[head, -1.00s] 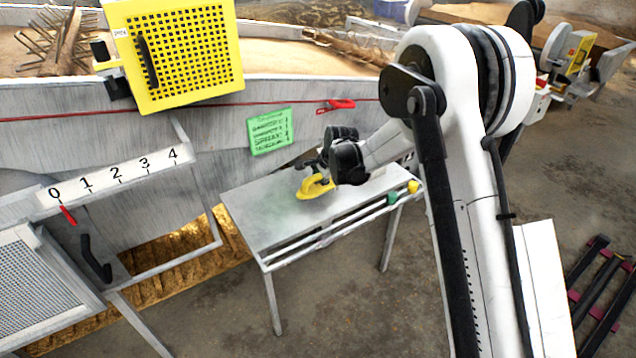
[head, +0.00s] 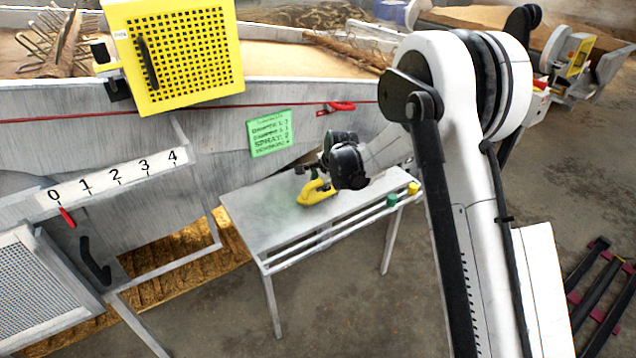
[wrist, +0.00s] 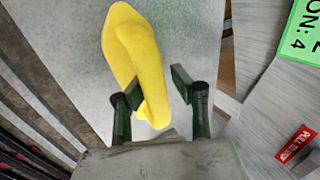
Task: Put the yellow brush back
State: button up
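The left finger is against or very near the brush. A narrow gap shows between it and the right finger. The brush's underside is hidden.
A green knob (head: 392,201) and a yellow knob (head: 413,188) sit at the table's front right. The table's left half is clear.

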jog(key=p+v, duration=0.2)
jog(key=v, duration=0.9)
jog(key=shift+s+r, duration=0.2)
jog(key=shift+r, duration=0.1)
jog(key=shift+d+r, duration=0.1)
jog(key=shift+d, duration=0.05)
jog(key=s+d+r+n+t+h, duration=0.1)
jog(key=s+d+r+n, duration=0.2)
jog(key=s+d+r, duration=0.45)
jog(key=s+d+r+n, duration=0.2)
jog(key=s+d+r, duration=0.2)
jog(key=s+r, duration=0.55)
jog(key=s+d+n+h, duration=0.1)
jog(key=s+d+n, duration=0.2)
jog(key=s, duration=0.8)
jog(key=s+d+n+t+h, duration=0.1)
jog(key=s+d+n, duration=0.2)
jog(key=s, duration=0.9)
jog(key=d, duration=0.2)
jog(key=shift+s+d+f, duration=0.15)
jog(key=shift+d+f, duration=0.15)
jog(key=shift+f, duration=0.1)
